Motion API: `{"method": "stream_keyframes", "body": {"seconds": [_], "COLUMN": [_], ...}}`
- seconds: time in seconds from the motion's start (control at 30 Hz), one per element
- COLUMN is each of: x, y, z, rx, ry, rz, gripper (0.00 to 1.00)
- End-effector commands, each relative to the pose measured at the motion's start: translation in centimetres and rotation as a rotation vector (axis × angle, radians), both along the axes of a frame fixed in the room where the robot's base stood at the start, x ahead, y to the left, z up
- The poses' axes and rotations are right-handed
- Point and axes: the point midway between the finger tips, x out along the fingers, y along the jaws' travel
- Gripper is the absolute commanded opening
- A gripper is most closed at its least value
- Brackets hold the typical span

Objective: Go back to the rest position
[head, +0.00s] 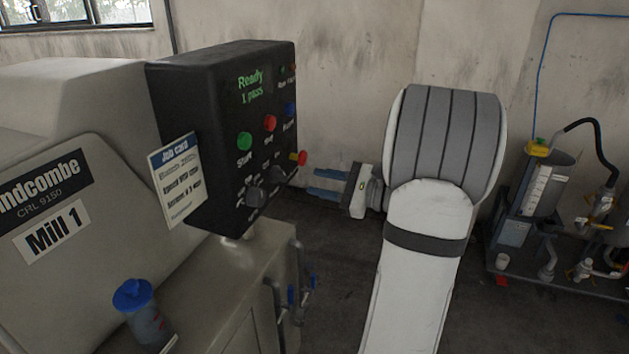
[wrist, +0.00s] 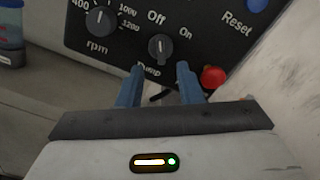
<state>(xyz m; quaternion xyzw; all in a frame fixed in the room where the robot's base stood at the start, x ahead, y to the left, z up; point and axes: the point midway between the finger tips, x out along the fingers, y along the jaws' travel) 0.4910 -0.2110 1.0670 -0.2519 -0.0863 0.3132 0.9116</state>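My gripper (head: 325,183) is in front of the right side of the black control box (head: 195,100), apart from it in the head view. Its two blue fingers are spread with a gap and nothing between them. In the wrist view my gripper (wrist: 160,70) shows the same gap, just below the pump switch (wrist: 161,46). The "Pump" label shows partly between the fingertips. The switch's pale mark seems to point up towards "Off". The rpm knob (wrist: 101,19) is to its left, and a red button (wrist: 213,77) is just right of the right finger.
The box's display (head: 250,84) reads "Ready 1 pass". A job card (head: 177,180) hangs on its left. A blue-lidded container (head: 143,312) stands on Mill 1 (head: 60,250). A pump cart with hoses (head: 560,265) stands at the right. Bare wall is behind my arm.

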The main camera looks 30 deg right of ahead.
Motion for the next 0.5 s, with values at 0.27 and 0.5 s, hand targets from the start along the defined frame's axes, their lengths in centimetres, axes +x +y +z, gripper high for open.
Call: {"method": "stream_keyframes", "body": {"seconds": [0.27,0.5], "x": [0.0,-2.1], "y": [0.5,10.7], "z": [0.0,-0.8], "rx": [-0.011,-0.276], "ry": [0.005,0.114], "rz": [0.012,0.286], "gripper": [0.33,0.33]}}
